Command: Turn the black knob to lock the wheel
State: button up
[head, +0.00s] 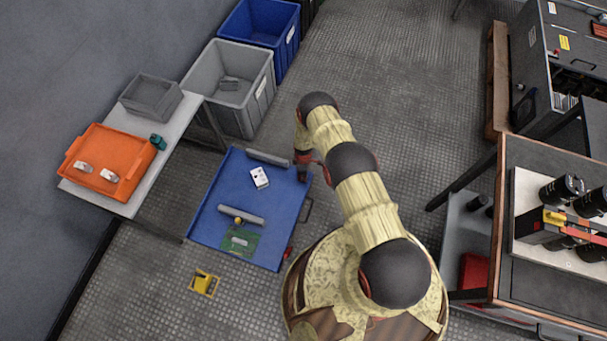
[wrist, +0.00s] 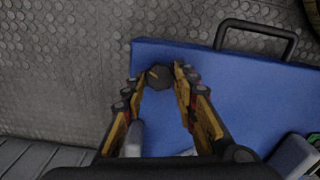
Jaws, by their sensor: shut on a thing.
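A black knob (wrist: 159,77) with a pale yellow mark sits at the corner of a blue trolley top (wrist: 225,85) in the wrist view. My gripper (wrist: 160,72) reaches down over that corner, one finger on each side of the knob, and is shut on it. In the head view the gripper (head: 303,168) is at the upper right corner of the blue trolley (head: 285,205). The knob is hidden there behind my arm and gripper. The wheel does not show in either view.
The trolley holds grey cylinders (head: 241,215), a white card (head: 260,177) and a green board (head: 239,242); its handle (head: 308,210) is at the right. A table with an orange tray (head: 125,150) stands left, a workbench (head: 540,165) right.

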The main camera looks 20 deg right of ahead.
jog(key=m, duration=0.6)
jog(key=shift+m, duration=0.3)
jog(key=m, duration=0.5)
jog(key=shift+m, duration=0.3)
jog(key=o, duration=1)
jog(key=shift+o, duration=0.8)
notch_tip(320, 180, up, 12)
